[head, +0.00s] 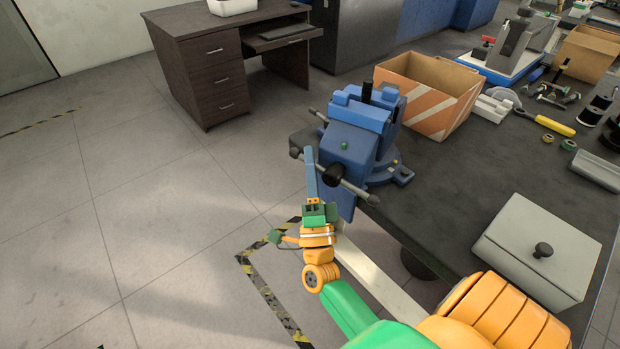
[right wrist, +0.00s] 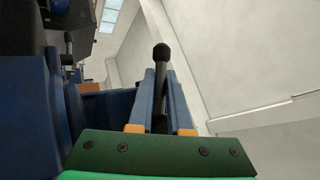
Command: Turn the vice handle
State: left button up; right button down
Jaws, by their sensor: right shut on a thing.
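The blue vice (head: 352,145) is mounted at the left edge of the dark workbench. Its handle is a thin grey bar (head: 355,187) with dark ends, passing through a dark round hub (head: 333,174) at the vice's front. My right gripper (head: 309,152) reaches up from below, with its blue fingers at the left part of the bar. In the right wrist view, the fingers (right wrist: 161,76) are shut on the handle (right wrist: 161,53), whose dark knob stands out beyond the fingertips. The fingers hide part of the bar. My left gripper is not in view.
The workbench (head: 440,200) holds an open striped cardboard box (head: 427,95) behind the vice and a grey lidded box (head: 530,255) at the near right. Several tools lie at the far right. The floor left of the bench is clear up to a dark desk (head: 205,75).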

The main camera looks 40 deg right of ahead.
jog(key=shift+r, duration=0.15)
jog(key=c, duration=1.2)
grip_release()
jog(key=shift+o, duration=0.2)
jog(key=b+v, duration=0.2)
jog(key=v, duration=0.5)
